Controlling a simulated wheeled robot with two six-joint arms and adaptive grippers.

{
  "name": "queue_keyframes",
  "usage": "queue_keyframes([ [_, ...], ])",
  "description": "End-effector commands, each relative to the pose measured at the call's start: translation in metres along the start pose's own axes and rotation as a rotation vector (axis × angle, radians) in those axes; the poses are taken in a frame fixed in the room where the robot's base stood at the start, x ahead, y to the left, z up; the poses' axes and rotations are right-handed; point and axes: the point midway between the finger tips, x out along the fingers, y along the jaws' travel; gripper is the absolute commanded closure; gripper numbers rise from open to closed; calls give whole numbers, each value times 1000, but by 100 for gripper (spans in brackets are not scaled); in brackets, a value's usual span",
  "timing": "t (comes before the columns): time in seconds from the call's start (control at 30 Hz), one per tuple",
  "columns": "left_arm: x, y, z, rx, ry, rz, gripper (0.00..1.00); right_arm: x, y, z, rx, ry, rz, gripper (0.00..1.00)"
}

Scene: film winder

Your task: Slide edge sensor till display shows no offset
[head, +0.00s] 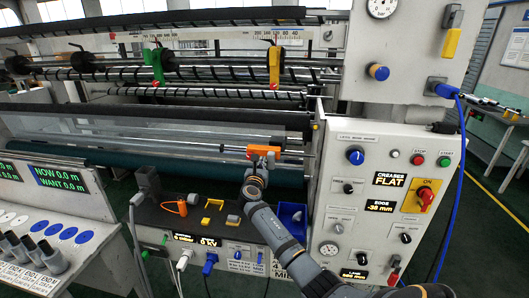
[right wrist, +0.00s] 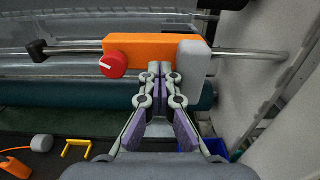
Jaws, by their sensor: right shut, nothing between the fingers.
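The edge sensor is an orange block (head: 264,149) on a metal rail. In the right wrist view the orange block (right wrist: 155,46) has a red knob (right wrist: 113,65) on its front left and a grey block (right wrist: 193,68) at its right end. My right gripper (right wrist: 160,68) is shut and empty, its fingertips at the orange block's lower edge, between knob and grey block. I cannot tell whether they touch it. In the head view my right gripper (head: 262,160) covers part of the sensor. The edge display (head: 380,206) appears to read -38 mm. My left gripper is out of view.
The white control panel (head: 335,190) stands close right of the sensor. Below lies a dark shelf with an orange tool (head: 174,208), a yellow bracket (head: 214,203) and a blue bin (head: 293,215). A dark roller runs behind. The rail is bare left of the sensor up to a black collar (right wrist: 38,49).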

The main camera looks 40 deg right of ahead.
Motion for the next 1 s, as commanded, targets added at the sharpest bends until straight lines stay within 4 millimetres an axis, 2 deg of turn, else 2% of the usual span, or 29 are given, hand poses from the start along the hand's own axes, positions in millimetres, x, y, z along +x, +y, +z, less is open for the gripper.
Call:
queue_keyframes([
  [0.23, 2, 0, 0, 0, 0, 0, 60, 0, 4, -1, 1, 1, 0, 100],
  [0.77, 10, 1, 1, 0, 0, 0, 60, 0, 29, -1, 1, 0, 0, 100],
  [1.0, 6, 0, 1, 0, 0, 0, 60, -4, 31, 1, 0, 1, 1, 100],
])
